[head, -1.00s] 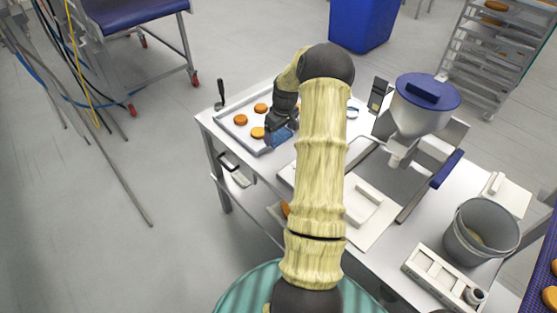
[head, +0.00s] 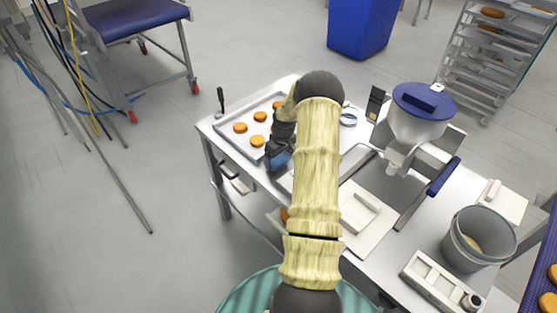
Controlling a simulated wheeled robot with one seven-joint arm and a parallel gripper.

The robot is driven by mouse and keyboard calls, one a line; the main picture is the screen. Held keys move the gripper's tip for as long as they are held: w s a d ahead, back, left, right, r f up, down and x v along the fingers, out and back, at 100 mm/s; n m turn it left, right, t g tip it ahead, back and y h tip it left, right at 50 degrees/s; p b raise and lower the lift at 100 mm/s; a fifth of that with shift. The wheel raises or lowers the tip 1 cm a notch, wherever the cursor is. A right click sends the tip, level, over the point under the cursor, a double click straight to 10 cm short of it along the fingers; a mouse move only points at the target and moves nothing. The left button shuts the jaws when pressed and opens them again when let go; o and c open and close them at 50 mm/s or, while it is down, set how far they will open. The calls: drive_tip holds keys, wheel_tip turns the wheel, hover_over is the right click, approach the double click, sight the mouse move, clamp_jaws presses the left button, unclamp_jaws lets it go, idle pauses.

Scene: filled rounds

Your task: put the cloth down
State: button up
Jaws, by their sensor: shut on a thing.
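A blue cloth (head: 279,159) shows in the head view below my gripper (head: 278,150), at the near right corner of the baking tray. My gripper is shut on the cloth; its fingertips are mostly hidden by the wrist and the cloth. I cannot tell whether the cloth touches the table (head: 222,146) or the tray rim. My arm hides part of the table behind it.
The baking tray (head: 228,140) holds several orange-brown rounds. A dark-handled tool (head: 220,98) stands at the tray's far left. A funnel-shaped hopper with a blue lid (head: 424,100), a grey bucket (head: 478,240) and a white rack (head: 440,283) occupy the table's right part.

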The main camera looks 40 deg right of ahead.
sight(282, 161)
drive_tip(key=shift+f, duration=1)
drive_tip(key=shift+f, duration=0.15)
drive_tip(key=o, duration=1.1)
drive_tip(key=r, duration=0.4)
drive_tip(key=s+r+b, duration=0.1)
drive_tip(key=r, duration=0.7)
drive_tip(key=shift+s+r, duration=0.1)
drive_tip(key=shift+s, duration=0.3)
